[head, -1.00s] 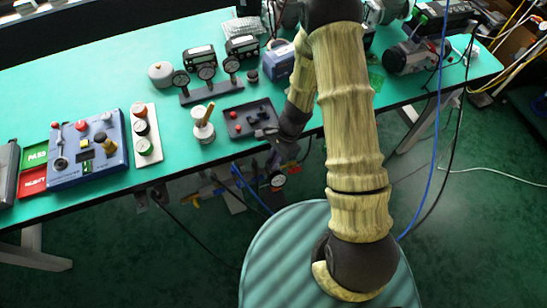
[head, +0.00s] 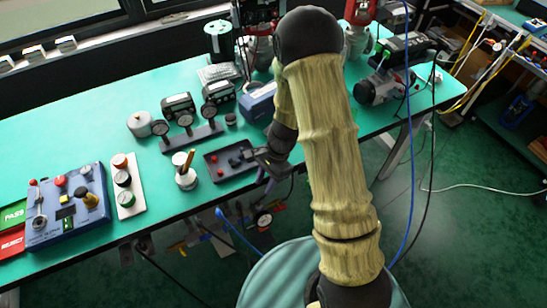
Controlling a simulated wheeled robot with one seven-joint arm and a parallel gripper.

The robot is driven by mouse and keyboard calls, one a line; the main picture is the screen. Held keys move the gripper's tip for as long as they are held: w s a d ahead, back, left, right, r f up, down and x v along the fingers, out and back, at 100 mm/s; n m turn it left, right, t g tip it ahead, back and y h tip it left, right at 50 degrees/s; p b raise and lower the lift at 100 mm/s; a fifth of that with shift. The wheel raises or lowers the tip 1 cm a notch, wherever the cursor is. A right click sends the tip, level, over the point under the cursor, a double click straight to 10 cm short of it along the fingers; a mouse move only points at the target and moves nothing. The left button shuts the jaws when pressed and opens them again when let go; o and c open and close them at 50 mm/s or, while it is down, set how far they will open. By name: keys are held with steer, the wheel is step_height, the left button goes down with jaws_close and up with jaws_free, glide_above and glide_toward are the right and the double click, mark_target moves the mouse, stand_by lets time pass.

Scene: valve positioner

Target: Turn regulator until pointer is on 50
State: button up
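Three dial gauges on a dark stand (head: 192,138) are on the green bench, left of my arm. Their pointers and numbers are too small to read. Another round gauge (head: 262,220) shows below the bench's front edge, among hoses and small parts. I cannot tell which part is the regulator. My gripper (head: 272,162) is dark and sits at the right end of a dark tray (head: 228,172), near the bench's front edge. Its fingertips are too small and dark to show whether they are open, and I see nothing clearly held.
A blue control box (head: 45,228), a white plate with three knobs (head: 127,185) and a metal pot with a wooden handle (head: 186,172) stand to the left. A grey and black motor (head: 378,88) stands at the right. A blue hose (head: 408,170) hangs beside my arm.

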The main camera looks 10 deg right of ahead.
steer(key=v, duration=0.9)
steer(key=s+d+r+n+t+h+p, duration=0.2)
steer(key=s+d+r+n, duration=0.1)
steer(key=r+n, duration=0.3)
steer(key=s+d+r+n+t+h+p, duration=0.2)
steer(key=s+r+n+t, duration=0.1)
steer(key=s+r+n, duration=0.3)
step_height(320, 180, up, 3)
steer(key=shift+s+d+f+p, duration=0.1)
steer(key=shift+s+d+p, duration=0.05)
steer(key=shift+d+p, duration=0.25)
